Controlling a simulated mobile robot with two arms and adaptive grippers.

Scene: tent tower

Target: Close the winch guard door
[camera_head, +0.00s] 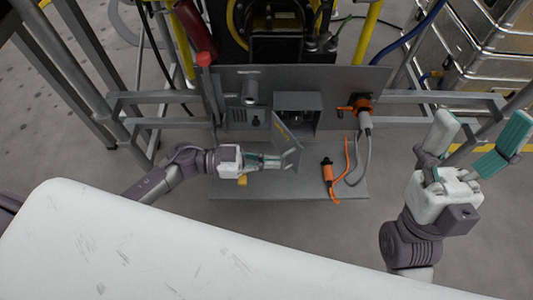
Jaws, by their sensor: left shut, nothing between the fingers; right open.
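The winch guard door (286,142) is a small grey panel with a yellow marking. It stands swung out in front of the grey winch box (300,106), whose opening shows. My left gripper (287,164) is shut and empty, its fingertips at the lower part of the door; I cannot tell whether they touch it. My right gripper (474,143) is open and empty at the right, well away from the door, with its fingers pointing up.
An orange plug (362,104) with a grey cable sits right of the box. An orange-handled item (328,172) lies on the grey shelf (240,190). Metal cases (480,60) stand at the upper right. Metal rails and yellow poles surround the panel.

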